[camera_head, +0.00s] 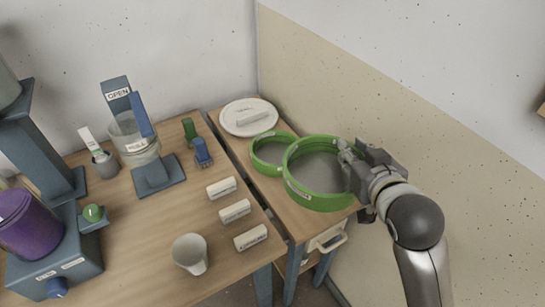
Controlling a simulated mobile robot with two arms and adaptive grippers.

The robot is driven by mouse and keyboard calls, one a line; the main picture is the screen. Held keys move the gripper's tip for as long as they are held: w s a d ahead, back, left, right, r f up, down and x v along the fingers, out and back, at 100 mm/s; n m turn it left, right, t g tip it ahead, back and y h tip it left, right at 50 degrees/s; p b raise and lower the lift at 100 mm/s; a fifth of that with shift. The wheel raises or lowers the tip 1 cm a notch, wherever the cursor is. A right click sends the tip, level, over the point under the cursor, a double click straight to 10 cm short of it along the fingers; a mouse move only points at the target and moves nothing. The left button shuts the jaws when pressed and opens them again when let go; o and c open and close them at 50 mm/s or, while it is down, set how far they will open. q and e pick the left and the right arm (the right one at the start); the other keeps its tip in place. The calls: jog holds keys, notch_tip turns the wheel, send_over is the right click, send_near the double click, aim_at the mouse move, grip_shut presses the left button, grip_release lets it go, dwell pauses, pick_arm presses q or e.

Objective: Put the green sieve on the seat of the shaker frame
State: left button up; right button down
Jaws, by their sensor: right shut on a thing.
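My right gripper (350,160) is shut on the rim of a green sieve (318,202), a wide ring with a grey mesh floor. The sieve is at the front of the narrow wooden side table, slightly tilted toward me; I cannot tell if it touches the table. A second green ring (258,165) lies behind it, partly hidden by the held one. No part is clearly labelled as the shaker frame; I cannot tell which thing it is. My left gripper is not in view.
A wall is close at the right.

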jog(key=s+a+f+n+y+b, duration=0.1)
jog(key=s+a+f+b, duration=0.15)
jog(key=f, duration=0.55)
jog(key=shift+g+y, duration=0.3)
jog(key=w+f, duration=0.3)
jog(key=w, duration=0.1)
jog(key=w+d+f, duration=0.1)
jog(key=w+f, duration=0.2)
jog(key=w, duration=0.2)
jog(key=w+f, duration=0.2)
jog(key=w, duration=0.2)
jog(key=shift+w+d+f, duration=0.15)
jog(key=shift+w+f, duration=0.05)
jog(key=shift+f, duration=0.2)
jog(key=shift+w+f, duration=0.35)
jog(key=shift+f, duration=0.05)
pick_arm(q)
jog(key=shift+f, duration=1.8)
pick_arm(e)
jog(key=shift+w+f, duration=0.1)
jog(key=shift+f, duration=1.6)
jog(key=shift+f, duration=0.2)
jog(key=c, duration=1.3)
grip_release()
jog(key=shift+o, duration=0.2)
jog(key=shift+d, duration=0.1)
